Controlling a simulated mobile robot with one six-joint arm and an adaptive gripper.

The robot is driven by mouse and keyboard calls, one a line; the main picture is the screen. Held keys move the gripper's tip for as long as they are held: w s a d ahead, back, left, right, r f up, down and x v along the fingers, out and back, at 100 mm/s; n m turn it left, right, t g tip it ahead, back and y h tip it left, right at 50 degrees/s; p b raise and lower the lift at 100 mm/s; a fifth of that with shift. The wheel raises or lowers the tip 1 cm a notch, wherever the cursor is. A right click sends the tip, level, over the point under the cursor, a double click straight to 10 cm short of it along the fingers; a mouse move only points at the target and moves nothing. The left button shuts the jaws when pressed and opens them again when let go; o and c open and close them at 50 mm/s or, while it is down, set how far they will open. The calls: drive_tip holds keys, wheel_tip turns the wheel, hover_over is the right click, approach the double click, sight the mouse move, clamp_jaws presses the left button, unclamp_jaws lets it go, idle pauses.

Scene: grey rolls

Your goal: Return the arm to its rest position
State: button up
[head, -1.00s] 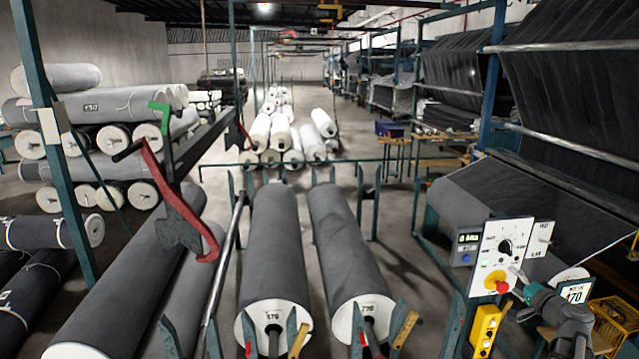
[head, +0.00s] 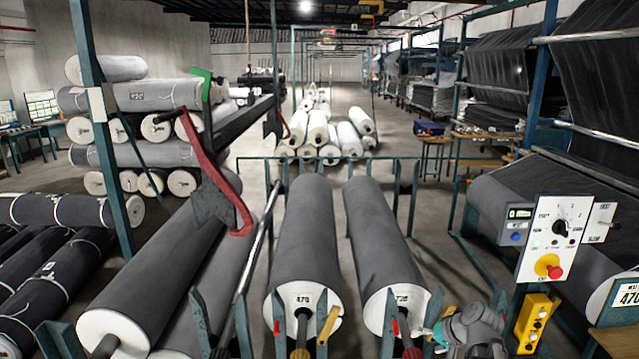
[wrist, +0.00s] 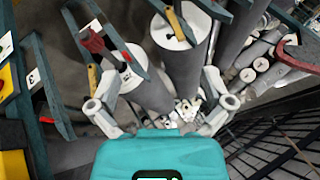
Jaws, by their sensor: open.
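My gripper (wrist: 160,80) shows in the wrist view with its pale grey fingers spread apart in front of its teal body. Nothing is between the fingers. Beyond them are grey fabric rolls, seen tilted. In the head view part of my arm (head: 472,327), grey with some teal, is low at the bottom edge, right of the front rolls. It is folded close and apart from the control panel (head: 555,240). The fingers cannot be told apart in the head view.
Two grey rolls (head: 307,240) (head: 385,240) lie on blue racks with upright posts at the front. A red lever (head: 215,175) stands at left. A yellow button box (head: 535,322) hangs below the panel. Open floor (head: 400,160) lies behind the racks.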

drive_tip(key=s+a+f+n+g+h+b, duration=0.3)
drive_tip(key=s+a+f+g+h+b, duration=0.2)
drive_tip(key=s+a+f, duration=0.5)
drive_tip(key=shift+a+f+n+b, duration=0.3)
drive_tip(key=shift+a+f+b, duration=0.2)
drive_tip(key=shift+f+b, duration=0.5)
